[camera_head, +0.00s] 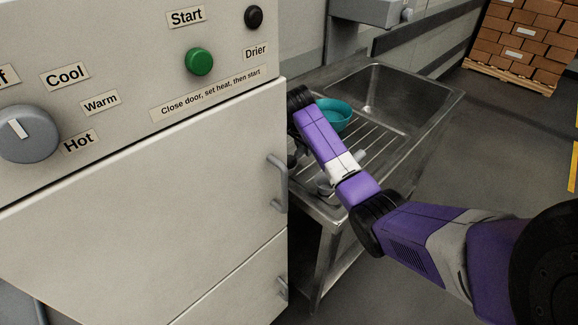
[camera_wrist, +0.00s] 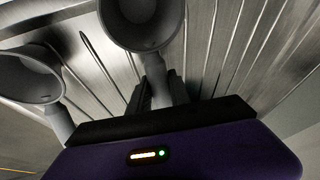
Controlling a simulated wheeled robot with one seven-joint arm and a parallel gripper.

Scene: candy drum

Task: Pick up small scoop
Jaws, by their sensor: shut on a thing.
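In the wrist view, a grey scoop (camera_wrist: 143,22) with a round, deep cup stands at the top centre. Its handle runs down between the dark fingers of my gripper (camera_wrist: 158,92), which are shut on it. A second grey scoop (camera_wrist: 28,78) lies to the left on the ribbed metal drainboard, its handle apart from my fingers. I cannot tell for sure from their sizes which is the small one. In the head view, grey scoop parts (camera_head: 325,184) show on the drainboard beside my arm.
A steel sink (camera_head: 400,95) with a ribbed drainboard (camera_head: 372,150) stands on the right. A teal bowl (camera_head: 334,113) sits behind my arm. The drier (camera_head: 140,180) with its handles (camera_head: 277,183) stands close on the left. Stacked boxes (camera_head: 520,45) are far back.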

